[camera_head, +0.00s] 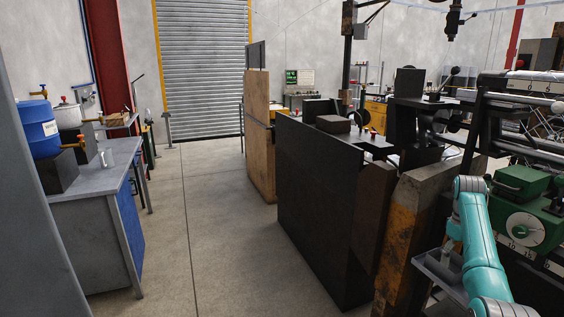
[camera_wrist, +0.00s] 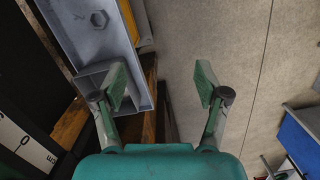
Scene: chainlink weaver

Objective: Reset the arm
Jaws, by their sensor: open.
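My gripper (camera_wrist: 161,87) is open and empty in the wrist view, its two green-padded fingers spread apart. The left finger overlaps the edge of a grey metal tray (camera_wrist: 88,25) in the picture; whether they touch I cannot tell. The right finger is over the bare concrete floor. In the head view my teal arm (camera_head: 478,240) is at the lower right, beside the green machine; the gripper itself is not clearly visible there.
A green machine with a dial (camera_head: 522,228) stands right of my arm. Dark panels (camera_head: 318,200) and a worn yellow block (camera_head: 415,230) stand left of my arm. A workbench (camera_head: 88,172) is far left; the floor aisle (camera_head: 205,220) is clear.

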